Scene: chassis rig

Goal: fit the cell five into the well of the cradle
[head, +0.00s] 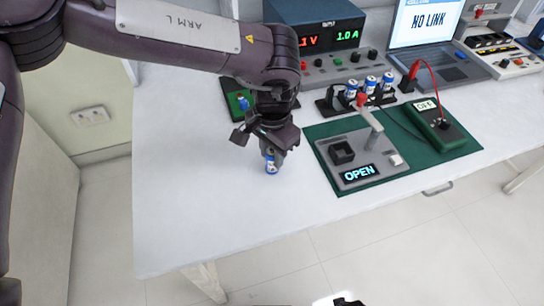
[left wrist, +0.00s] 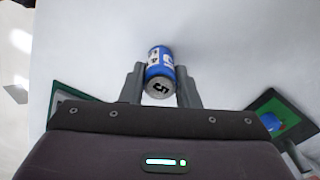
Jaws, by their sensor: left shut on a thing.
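Cell five (head: 271,162), a small blue and white cylinder, is between the fingers of my left gripper (head: 268,150), which is shut on it over the white table, left of the cradle. In the left wrist view the cell (left wrist: 160,68) shows its end marked 5, with a grey finger on each side. I cannot tell whether its lower end touches the table. The cradle (head: 372,173) is a grey block on a green mat. It has a dark square well (head: 342,152), which looks empty, a raised lever with a red knob, and a display reading OPEN. My right gripper is not recognisable in view.
A black rack (head: 327,105) with several blue and white cells stands behind the cradle. A green meter (head: 440,122) is on the mat (head: 402,150). A green tray (head: 232,100) lies behind my left gripper. Power supply (head: 318,40) and laptop are farther back. The table's front left (head: 190,210) is clear.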

